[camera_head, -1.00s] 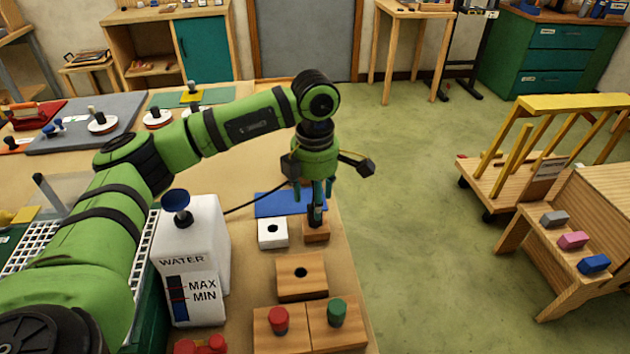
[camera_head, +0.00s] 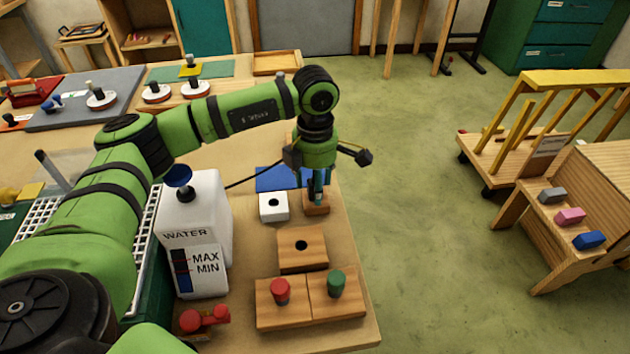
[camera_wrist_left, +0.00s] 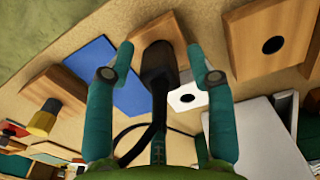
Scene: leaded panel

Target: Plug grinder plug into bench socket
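My left gripper (camera_head: 317,197) points down over a small wooden block (camera_head: 317,208) near the table's right edge. In the left wrist view its teal fingers (camera_wrist_left: 160,55) are apart on either side of a black plug (camera_wrist_left: 159,68), with narrow gaps visible. The plug stands at the wooden block (camera_wrist_left: 160,30), and its black cable trails away. The fingers mostly hide the plug in the head view. A white block with a dark round hole (camera_head: 274,207), which looks like a socket, sits just left of the wooden block. It also shows in the wrist view (camera_wrist_left: 188,98). My right gripper is out of view.
A blue plate (camera_head: 272,180) lies behind the white block. A wooden block with a hole (camera_head: 302,261) and blocks with red (camera_head: 281,291) and green (camera_head: 337,284) knobs stand in front. A white water tank (camera_head: 205,220) stands left. Right of the table is open floor.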

